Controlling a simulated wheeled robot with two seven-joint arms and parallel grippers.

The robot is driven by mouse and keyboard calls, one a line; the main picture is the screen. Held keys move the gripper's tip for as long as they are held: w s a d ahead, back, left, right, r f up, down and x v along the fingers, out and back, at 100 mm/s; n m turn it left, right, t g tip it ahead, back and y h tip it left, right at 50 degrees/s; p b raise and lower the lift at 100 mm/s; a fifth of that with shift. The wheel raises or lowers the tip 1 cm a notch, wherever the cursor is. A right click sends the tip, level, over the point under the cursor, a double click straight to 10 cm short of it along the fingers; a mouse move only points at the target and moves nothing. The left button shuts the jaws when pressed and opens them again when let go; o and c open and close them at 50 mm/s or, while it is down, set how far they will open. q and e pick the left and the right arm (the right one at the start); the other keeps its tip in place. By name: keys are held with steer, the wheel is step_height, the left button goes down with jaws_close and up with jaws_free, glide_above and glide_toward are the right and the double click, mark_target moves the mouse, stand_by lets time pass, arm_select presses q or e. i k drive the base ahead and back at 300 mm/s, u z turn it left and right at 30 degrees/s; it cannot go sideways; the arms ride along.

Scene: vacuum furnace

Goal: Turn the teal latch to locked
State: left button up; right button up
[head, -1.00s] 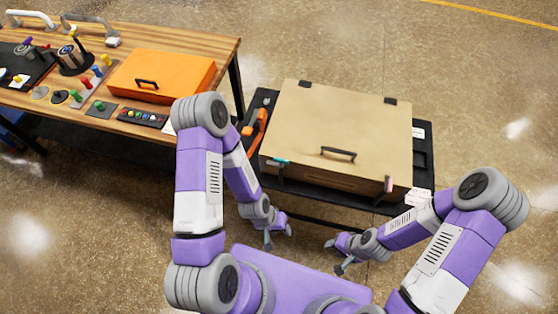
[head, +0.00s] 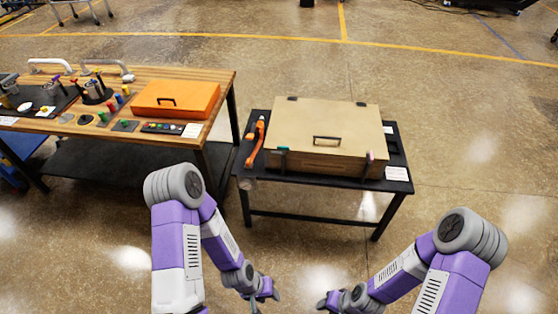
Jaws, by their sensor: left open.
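The teal latch (head: 283,149) is small and sits at the front left edge of the tan box (head: 340,119), by a dark upright bracket. A pink latch (head: 369,156) sits at the box's front right. The box's lid is down, with a black handle (head: 327,140) at its front. My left gripper (head: 264,298) is open and empty, low in the picture and well in front of the box's table. My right gripper (head: 326,302) is to its right, also apart from the box; its jaws are too small to read.
The box stands on a black table (head: 262,187) with an orange tool (head: 256,142) at its left. A wooden bench (head: 224,83) at the left holds an orange case (head: 177,97) and several small parts. The floor between my arms and the table is clear.

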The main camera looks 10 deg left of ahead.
mark_target(281, 148)
steer(key=u, duration=0.7)
steer(key=i, duration=1.25)
steer(key=z, duration=0.35)
